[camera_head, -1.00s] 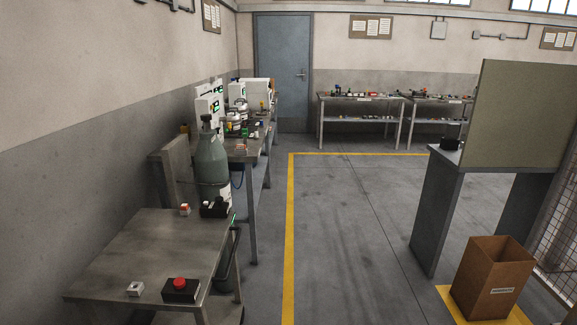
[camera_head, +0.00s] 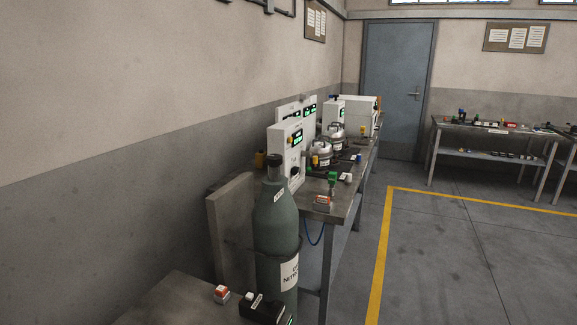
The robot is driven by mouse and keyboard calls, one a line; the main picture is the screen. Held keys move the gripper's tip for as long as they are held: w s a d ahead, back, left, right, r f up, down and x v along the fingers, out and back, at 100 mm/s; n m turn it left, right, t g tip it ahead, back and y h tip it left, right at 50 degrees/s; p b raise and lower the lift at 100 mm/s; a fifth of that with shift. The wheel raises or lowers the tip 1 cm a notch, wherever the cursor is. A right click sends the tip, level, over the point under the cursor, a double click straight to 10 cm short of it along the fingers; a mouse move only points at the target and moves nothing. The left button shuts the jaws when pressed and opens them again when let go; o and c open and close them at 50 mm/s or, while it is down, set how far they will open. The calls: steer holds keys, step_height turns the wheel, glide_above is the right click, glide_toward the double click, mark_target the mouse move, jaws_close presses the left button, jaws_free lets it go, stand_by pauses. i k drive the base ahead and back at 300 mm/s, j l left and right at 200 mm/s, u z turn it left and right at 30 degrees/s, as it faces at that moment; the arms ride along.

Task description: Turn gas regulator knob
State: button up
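A tall green gas cylinder (camera_head: 274,219) with a dark top and white labels stands upright at the near end of the benches, left of centre. Behind it on the long bench is a white panel unit (camera_head: 285,150) with green lit displays and a small dark knob (camera_head: 295,171) on its side. I cannot tell from this view whether that knob is the gas regulator's. My gripper is not in this view.
A near metal table (camera_head: 175,302) carries a red-and-white switch box (camera_head: 221,294) and a black box (camera_head: 262,308). The long bench (camera_head: 345,203) holds several instruments. Open floor (camera_head: 450,260) with a yellow line lies to the right. A blue door (camera_head: 394,88) is at the back.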

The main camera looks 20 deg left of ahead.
mark_target(295, 169)
steer(key=i+l+u, duration=0.25)
steer(key=i+u, duration=0.15)
steer(key=i, duration=0.2)
steer(key=i+l+u, duration=0.55)
steer(key=i+l, duration=0.8)
steer(key=i+l+u, duration=0.15)
steer(key=i+l, duration=0.75)
